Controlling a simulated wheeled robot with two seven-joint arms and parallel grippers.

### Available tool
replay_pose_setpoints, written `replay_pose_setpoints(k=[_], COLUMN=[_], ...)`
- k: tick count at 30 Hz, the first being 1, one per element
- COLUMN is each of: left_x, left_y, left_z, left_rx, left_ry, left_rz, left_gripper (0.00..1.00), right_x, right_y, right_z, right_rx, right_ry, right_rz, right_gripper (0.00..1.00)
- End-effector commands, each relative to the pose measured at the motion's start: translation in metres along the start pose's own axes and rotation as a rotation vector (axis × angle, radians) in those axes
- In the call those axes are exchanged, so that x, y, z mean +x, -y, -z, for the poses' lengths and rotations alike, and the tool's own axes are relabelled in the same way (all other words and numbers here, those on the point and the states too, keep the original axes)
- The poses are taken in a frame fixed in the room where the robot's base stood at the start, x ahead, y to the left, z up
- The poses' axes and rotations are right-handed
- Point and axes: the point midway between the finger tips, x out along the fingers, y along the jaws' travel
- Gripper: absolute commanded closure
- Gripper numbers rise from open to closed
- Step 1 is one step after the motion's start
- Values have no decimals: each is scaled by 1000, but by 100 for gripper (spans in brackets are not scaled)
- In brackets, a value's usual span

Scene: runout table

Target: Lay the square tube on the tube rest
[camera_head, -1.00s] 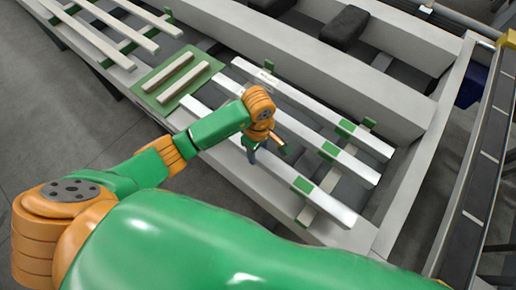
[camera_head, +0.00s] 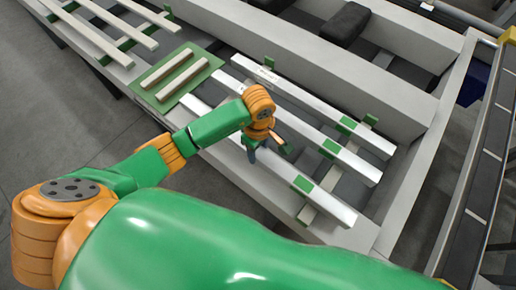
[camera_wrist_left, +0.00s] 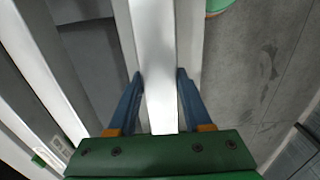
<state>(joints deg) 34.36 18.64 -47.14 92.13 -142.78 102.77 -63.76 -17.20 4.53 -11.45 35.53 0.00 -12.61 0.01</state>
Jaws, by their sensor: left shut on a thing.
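The square tube (camera_head: 325,199) is a long, pale bar with a green patch near its right end. It is the front one of three similar bars lying side by side on the grey table. My left gripper (camera_head: 266,154) is down at its middle. In the left wrist view my blue fingers (camera_wrist_left: 160,76) are on both sides of the tube (camera_wrist_left: 155,35), shut on it. What looks like the tube rest, a green plate (camera_head: 206,69) with two beige strips, lies just left of the bars. My right gripper is not in view.
Two similar bars (camera_head: 365,168) (camera_head: 375,140) lie close behind the held tube. Long beige strips (camera_head: 88,38) lie on green crosspieces at the upper left. A dark block (camera_head: 345,25) and raised pale beams (camera_head: 340,75) are farther back. A rail (camera_head: 480,190) runs along the right.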

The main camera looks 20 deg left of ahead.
Motion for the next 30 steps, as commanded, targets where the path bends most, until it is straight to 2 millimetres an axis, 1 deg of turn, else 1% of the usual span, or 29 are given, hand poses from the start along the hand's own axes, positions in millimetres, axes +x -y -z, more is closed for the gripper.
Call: replay_pose_setpoints(k=[2,3,5,6,14,16,17,22,24,27,30], left_x=[2,1,1,1,2,-2,-6,-42,-56,-68,-70], left_y=[0,0,0,0,0,0,-1,-1,-1,0,0], left_z=[0,0,0,0,0,0,0,0,0,0,0], left_rx=[0,0,0,0,0,0,0,2,1,0,-1], left_ry=[0,0,0,0,-1,-1,-1,-3,-2,-3,-1], left_rz=[-2,-2,-1,-1,2,-1,-3,-6,-5,-3,0], left_gripper=[100,42,26,15,15,15,15,15,15,15,15], right_x=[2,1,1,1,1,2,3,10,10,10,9], right_y=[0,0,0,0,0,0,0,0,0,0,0], right_z=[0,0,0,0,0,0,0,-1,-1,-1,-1], right_rx=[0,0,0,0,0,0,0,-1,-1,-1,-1], right_ry=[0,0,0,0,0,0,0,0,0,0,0], right_rz=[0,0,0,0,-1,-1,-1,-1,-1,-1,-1], right_gripper=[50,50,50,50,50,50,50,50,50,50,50])
